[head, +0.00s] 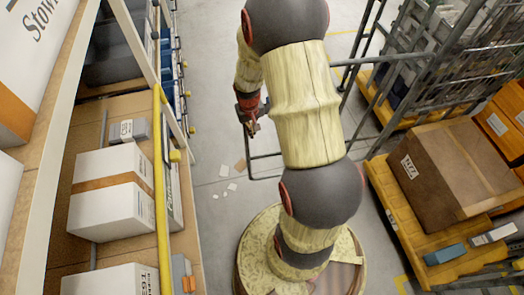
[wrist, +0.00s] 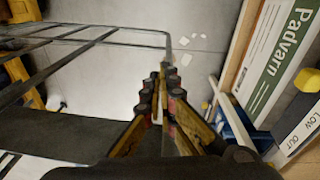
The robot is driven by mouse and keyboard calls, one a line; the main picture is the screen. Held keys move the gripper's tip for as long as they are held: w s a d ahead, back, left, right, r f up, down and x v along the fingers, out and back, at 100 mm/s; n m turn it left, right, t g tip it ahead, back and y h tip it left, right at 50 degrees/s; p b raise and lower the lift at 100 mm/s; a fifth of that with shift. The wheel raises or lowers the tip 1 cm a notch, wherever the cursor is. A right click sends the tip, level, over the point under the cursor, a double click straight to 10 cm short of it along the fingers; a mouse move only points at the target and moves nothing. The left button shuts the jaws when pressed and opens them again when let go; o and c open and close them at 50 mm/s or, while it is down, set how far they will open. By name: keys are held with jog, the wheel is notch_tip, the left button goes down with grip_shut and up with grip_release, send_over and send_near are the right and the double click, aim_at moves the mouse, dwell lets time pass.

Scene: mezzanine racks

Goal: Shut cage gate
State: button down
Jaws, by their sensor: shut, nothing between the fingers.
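The cage gate (head: 262,156) is a grey tube frame standing out from the roll cage (head: 425,75), mostly hidden behind my arm in the head view. In the wrist view the gate (wrist: 100,37) shows as dark bars at the upper left, with its corner ahead of the fingers. My gripper (head: 252,128) is just above the gate's left end in the head view. In the wrist view my gripper (wrist: 159,100) is shut and empty. I cannot tell whether it touches the gate.
A shelf rack with a yellow post (head: 162,190) and white boxes (head: 112,192) stands at left. A brown carton (head: 445,175) sits on an orange pallet (head: 400,225) at right. Paper scraps (head: 228,178) lie on the grey floor between.

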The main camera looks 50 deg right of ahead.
jog(key=w+d+f+t+b, duration=0.1)
jog(key=d+f+b, duration=0.1)
jog(key=f, duration=0.7)
jog(key=w+d+f+m+b, duration=0.1)
jog(key=d+f, duration=0.3)
jog(key=f, duration=0.6)
jog(key=w+d+f+t+h+b, duration=0.1)
jog(key=d+f+b, duration=0.2)
jog(key=f, duration=0.6)
jog(key=shift+w+d+f+m+t+b, duration=0.2)
jog(key=shift+w+d+m+t+b, duration=0.05)
jog(key=shift+w+m+t+b, duration=0.05)
jog(key=shift+s, duration=0.1)
